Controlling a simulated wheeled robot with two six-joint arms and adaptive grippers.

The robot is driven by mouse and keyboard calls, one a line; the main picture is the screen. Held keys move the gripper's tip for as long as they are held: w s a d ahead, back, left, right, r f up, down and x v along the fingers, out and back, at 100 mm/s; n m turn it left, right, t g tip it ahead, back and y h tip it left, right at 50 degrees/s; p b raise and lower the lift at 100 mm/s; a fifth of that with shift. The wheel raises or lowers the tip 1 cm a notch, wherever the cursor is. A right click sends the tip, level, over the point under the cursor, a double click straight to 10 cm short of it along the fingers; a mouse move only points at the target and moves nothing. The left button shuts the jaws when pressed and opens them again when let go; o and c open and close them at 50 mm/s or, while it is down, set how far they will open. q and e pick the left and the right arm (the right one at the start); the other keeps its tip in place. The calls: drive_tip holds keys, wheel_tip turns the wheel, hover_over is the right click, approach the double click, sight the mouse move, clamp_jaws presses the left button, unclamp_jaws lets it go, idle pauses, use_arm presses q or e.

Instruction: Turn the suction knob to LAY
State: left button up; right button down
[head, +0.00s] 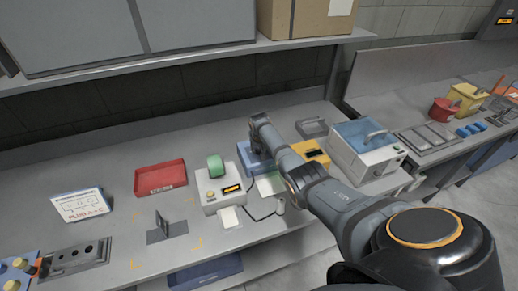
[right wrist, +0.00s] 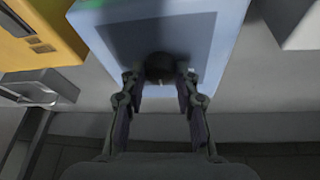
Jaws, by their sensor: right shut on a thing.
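A blue box (head: 250,160) stands on the bench in the head view, partly hidden behind my right arm. In the right wrist view the blue box (right wrist: 215,22) fills the upper middle, with a dark grey panel on it. A dark round knob (right wrist: 160,66) sits on that panel, in shadow. My right gripper (right wrist: 160,78) has one finger on each side of the knob and is shut on it. No pointer or LAY marking is readable. In the head view my right gripper's fingertips are hidden. My left gripper is not in view.
A yellow box (head: 309,151) and a white box with a blue top (head: 372,165) stand right of the blue box. A white device with a green roll (head: 222,193) stands to its left. A red tray (head: 160,178) lies farther left. A shelf (head: 180,57) hangs above.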

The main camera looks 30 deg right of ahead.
idle(0.5)
drive_tip(key=c, duration=1)
unclamp_jaws()
drive_tip(key=v, duration=1.2)
